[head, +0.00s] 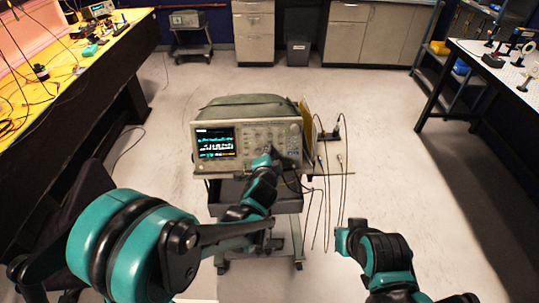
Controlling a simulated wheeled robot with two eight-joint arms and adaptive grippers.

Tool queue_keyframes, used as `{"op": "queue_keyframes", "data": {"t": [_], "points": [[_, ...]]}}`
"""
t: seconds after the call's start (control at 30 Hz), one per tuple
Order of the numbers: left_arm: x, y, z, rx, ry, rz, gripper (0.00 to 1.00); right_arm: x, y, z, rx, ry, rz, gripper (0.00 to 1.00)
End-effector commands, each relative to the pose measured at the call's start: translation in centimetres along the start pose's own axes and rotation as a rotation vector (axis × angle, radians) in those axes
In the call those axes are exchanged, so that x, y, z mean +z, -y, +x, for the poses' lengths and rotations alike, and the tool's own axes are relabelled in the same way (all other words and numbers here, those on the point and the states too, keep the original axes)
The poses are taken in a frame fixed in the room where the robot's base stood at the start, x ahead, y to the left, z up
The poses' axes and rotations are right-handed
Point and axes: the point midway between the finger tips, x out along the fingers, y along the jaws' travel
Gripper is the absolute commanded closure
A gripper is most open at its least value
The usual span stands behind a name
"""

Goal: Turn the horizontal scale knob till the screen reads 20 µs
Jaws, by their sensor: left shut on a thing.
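The oscilloscope (249,138) stands on a cart in the middle of the head view, its lit screen (215,143) at the left of its front. The screen shows several traces, but its text is too small to read. My left gripper (269,151) reaches the control panel right of the screen and is shut on a knob there. The gripper covers that knob, so I cannot tell its marking or angle. My right arm's end (343,240) is at the lower right, apart from the oscilloscope; its fingers cannot be made out.
Thin cables (326,200) hang at the oscilloscope's right side. A grey-green bag or cover (247,105) lies on top of it. A yellow-topped bench (110,58) stands at left and a white-topped table (500,65) at right. The floor between is mostly clear.

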Motion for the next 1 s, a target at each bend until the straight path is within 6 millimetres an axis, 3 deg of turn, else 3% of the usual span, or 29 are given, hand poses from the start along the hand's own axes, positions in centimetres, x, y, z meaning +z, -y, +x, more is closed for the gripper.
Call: {"op": "queue_keyframes", "data": {"t": [0.2, 0.23, 0.63, 0.77, 1.0], "points": [[0.0, -0.1, 0.0, 0.001, 0.001, -0.001, 1.00, 0.0, 0.0, 0.0, 0.000, 0.000, 0.000, 1.00], [0.0, -0.1, 0.0, 0.001, 0.001, -0.001, 0.74, 0.0, 0.0, 0.0, 0.000, 0.000, 0.000, 1.00], [0.0, 0.0, -0.6, 0.000, 0.000, 0.000, 0.72, 0.0, 0.0, 0.0, 0.000, 0.000, 0.000, 1.00], [0.0, 0.0, -2.5, 0.000, -0.001, 0.000, 0.72, 0.0, 0.0, 0.0, 0.000, 0.000, 0.000, 1.00], [0.0, -0.1, -7.5, 0.001, -0.001, 0.001, 0.72, 0.0, 0.0, 0.0, 0.000, 0.000, 0.000, 1.00]]}}
